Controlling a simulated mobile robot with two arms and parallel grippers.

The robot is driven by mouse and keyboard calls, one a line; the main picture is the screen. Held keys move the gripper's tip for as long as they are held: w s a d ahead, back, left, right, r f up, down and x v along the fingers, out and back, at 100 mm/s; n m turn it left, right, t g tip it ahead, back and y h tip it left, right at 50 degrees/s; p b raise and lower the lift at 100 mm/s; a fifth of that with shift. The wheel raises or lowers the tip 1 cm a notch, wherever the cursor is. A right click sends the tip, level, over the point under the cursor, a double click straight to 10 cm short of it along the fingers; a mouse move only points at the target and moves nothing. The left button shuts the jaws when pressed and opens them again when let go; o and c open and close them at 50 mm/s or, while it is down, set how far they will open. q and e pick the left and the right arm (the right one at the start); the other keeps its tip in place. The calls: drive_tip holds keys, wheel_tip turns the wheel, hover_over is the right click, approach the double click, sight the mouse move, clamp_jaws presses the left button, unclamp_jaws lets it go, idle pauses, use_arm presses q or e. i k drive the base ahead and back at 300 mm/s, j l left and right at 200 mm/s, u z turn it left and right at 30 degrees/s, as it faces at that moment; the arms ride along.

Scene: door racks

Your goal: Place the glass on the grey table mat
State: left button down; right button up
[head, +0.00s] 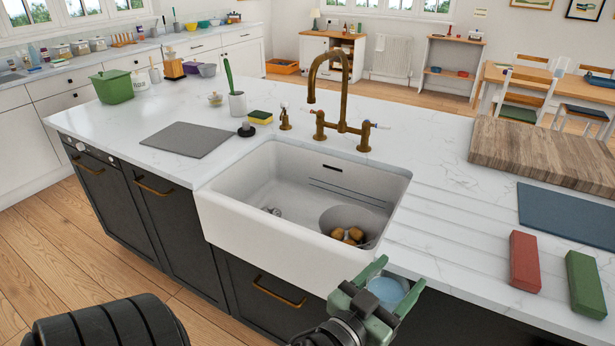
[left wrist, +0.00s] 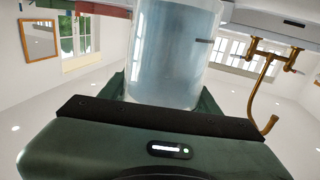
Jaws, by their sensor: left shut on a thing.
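The glass (head: 388,291) is pale blue and clear, held between the green fingers of my left gripper (head: 398,275) in front of the sink's right end. In the left wrist view the glass (left wrist: 172,50) fills the top middle, between the fingers. The glass is clear of the counter. The grey table mat (head: 187,139) lies flat and bare on the white counter, left of the sink and far from my left gripper. My right gripper is not in view.
The white sink (head: 245,215) with a brass tap (head: 342,90) lies between glass and mat. A sponge (head: 260,116) and a pot with a green brush (head: 237,103) stand behind the mat. Right are a dark blue mat (head: 568,214), red block (head: 525,261) and green block (head: 585,284).

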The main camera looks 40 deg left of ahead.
sight(201, 140)
drive_tip(key=j+u, duration=0.25)
drive_tip(key=u, duration=0.15)
drive_tip(key=j+u, duration=0.25)
drive_tip(key=u, duration=0.2)
drive_tip(key=i+j+u, duration=0.1)
drive_tip(key=j, duration=0.3)
drive_tip(key=i+j, duration=0.2)
drive_tip(key=j, duration=0.2)
drive_tip(key=i+j+u, duration=0.15)
drive_tip(key=j, duration=0.25)
drive_tip(key=i+j+u, duration=0.1)
drive_tip(key=j, duration=0.3)
drive_tip(key=i, duration=0.1)
